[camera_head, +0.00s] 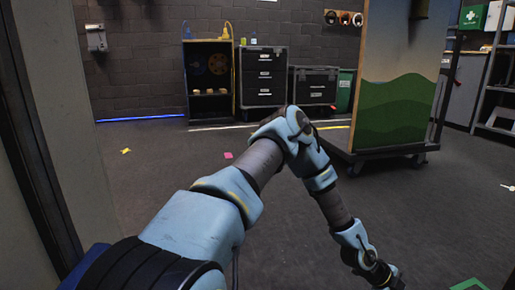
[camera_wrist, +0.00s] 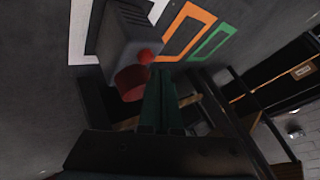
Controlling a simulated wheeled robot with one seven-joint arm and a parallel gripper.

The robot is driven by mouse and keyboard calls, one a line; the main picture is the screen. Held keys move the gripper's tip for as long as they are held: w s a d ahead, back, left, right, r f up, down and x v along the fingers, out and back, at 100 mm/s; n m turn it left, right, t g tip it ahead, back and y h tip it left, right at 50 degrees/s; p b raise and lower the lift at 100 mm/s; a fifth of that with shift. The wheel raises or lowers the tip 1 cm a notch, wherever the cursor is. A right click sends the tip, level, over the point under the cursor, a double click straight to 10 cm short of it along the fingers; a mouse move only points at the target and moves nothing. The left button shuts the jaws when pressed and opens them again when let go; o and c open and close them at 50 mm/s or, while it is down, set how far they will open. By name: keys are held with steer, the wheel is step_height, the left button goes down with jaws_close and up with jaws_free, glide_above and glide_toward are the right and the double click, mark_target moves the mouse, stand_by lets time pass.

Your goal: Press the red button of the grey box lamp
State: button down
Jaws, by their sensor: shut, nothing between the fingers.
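The grey box lamp (camera_wrist: 128,35) shows in the upper left of the wrist view. A small bright red round button (camera_wrist: 145,57) is on its near side. A darker red cylindrical part (camera_wrist: 130,82), which looks like the lamp, sits beside the button. My gripper (camera_wrist: 161,75) is shut and empty, with its dark green fingertips just right of the button. I cannot tell whether they touch it. In the head view my gripper (camera_head: 392,278) is low at the right of centre, partly cut by the bottom edge. The box lamp is not visible there.
White, orange (camera_wrist: 188,30) and green outlined squares are marked on the dark surface behind the box. The head view shows a wheeled painted panel (camera_head: 393,110), black drawer cases (camera_head: 262,78) and a wooden cabinet (camera_head: 208,80). The floor between is mostly clear.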

steer(key=shift+f, duration=0.1)
stand_by(0.3)
steer(key=shift+f, duration=0.35)
steer(key=shift+f+b, duration=0.35)
steer(key=shift+b, duration=0.1)
stand_by(0.5)
steer(key=shift+r, duration=0.1)
steer(key=shift+r+p, duration=0.65)
steer(key=shift+r, duration=0.1)
step_height(320, 180, up, 6)
steer(key=p, duration=0.4)
